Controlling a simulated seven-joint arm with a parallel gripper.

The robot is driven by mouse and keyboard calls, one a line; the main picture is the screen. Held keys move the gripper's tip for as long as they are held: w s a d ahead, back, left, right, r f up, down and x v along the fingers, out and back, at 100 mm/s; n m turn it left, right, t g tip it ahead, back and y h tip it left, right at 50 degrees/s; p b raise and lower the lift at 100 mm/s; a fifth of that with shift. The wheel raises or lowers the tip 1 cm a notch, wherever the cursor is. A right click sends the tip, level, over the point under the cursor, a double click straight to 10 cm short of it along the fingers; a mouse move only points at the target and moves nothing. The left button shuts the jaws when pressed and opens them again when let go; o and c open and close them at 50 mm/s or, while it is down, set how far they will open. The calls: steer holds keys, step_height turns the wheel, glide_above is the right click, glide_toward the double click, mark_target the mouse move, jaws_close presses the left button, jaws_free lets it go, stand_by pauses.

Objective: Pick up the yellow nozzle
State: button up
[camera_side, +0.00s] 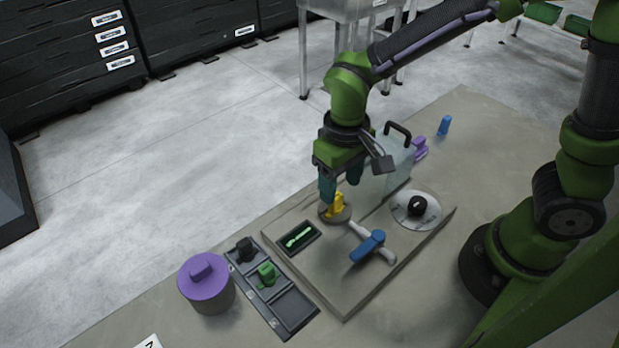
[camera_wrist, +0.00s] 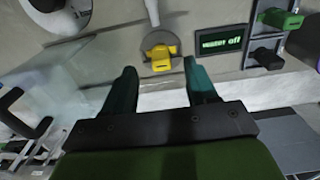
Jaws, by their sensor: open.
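The yellow nozzle (camera_side: 337,206) stands on a round grey disc (camera_side: 325,214) on the raised panel. In the wrist view the nozzle (camera_wrist: 160,58) lies ahead of the fingertips, roughly midway between them in line. My gripper (camera_side: 340,192) is just above and behind the nozzle in the side view, with its teal fingers pointing down. In the wrist view my gripper (camera_wrist: 163,72) has its fingers well apart with nothing between them. Whether a finger touches the nozzle cannot be told.
A white pipe with a blue valve handle (camera_side: 367,246), a dial (camera_side: 416,207) and a "water off" display (camera_wrist: 219,42) surround the nozzle. A clear jug (camera_side: 396,160) stands close behind. A tray (camera_side: 297,308) holds black and green nozzles (camera_side: 267,273), beside a purple-lidded pot (camera_side: 206,285).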

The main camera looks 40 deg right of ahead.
mark_target(336, 204)
steer(key=f, duration=0.5)
steer(key=shift+w, duration=0.3)
steer(key=shift+r, duration=0.1)
jaws_close()
